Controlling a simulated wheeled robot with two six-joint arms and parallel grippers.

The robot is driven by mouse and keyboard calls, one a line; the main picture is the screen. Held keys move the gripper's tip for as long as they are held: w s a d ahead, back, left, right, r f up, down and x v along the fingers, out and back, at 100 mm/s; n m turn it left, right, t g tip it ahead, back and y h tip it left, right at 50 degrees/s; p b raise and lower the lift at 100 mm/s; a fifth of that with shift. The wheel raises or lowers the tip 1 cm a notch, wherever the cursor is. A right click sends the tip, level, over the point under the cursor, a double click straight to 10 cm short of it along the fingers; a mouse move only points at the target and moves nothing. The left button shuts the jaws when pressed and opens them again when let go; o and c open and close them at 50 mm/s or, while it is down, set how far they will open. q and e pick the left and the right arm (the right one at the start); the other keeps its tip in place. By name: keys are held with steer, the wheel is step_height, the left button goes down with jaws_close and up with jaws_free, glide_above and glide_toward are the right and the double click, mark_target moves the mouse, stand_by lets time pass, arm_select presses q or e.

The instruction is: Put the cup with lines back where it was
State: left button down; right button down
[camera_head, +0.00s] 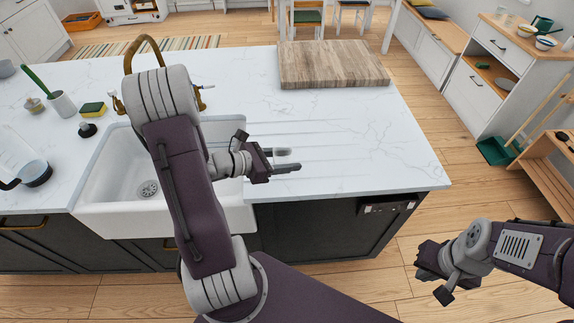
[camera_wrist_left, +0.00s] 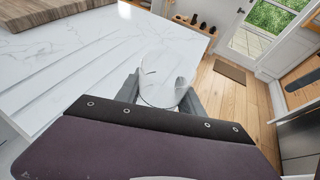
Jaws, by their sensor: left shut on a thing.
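A clear, see-through cup (camera_wrist_left: 165,78) is between the fingers of my left gripper (camera_wrist_left: 160,95) in the left wrist view. A few thin lines show on it, but I cannot tell if they are its pattern. In the head view the cup (camera_head: 283,152) is small and partly hidden by the gripper. My left gripper (camera_head: 287,160) is shut on it, over the white counter (camera_head: 370,130) to the right of the sink. My right gripper (camera_head: 430,262) hangs low at the right, away from the counter; its jaws are not clear.
The white sink (camera_head: 112,180) with a brass tap (camera_head: 140,50) is left of the cup. Grooves run in the counter near my left gripper. A wooden board (camera_head: 332,64) lies at the back. A sponge (camera_head: 93,109) and a jug (camera_head: 22,160) stand at the left.

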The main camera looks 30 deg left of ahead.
arm_select(q)
steer(key=w+a+f, duration=0.1)
steer(key=w, duration=0.1)
steer(key=w+a+f, duration=0.1)
steer(key=w, duration=0.1)
steer(key=w+a+f+p, duration=0.1)
steer(key=w+f, duration=0.1)
steer(key=shift+w+a+f, duration=0.1)
steer(key=shift+w+a, duration=0.15)
steer(key=shift+w, duration=0.1)
step_height(320, 180, down, 4)
steer(key=shift+s+r, duration=0.1)
steer(key=shift+r, duration=0.05)
steer(key=shift+f, duration=0.4)
steer(key=c, duration=0.7)
jaws_free()
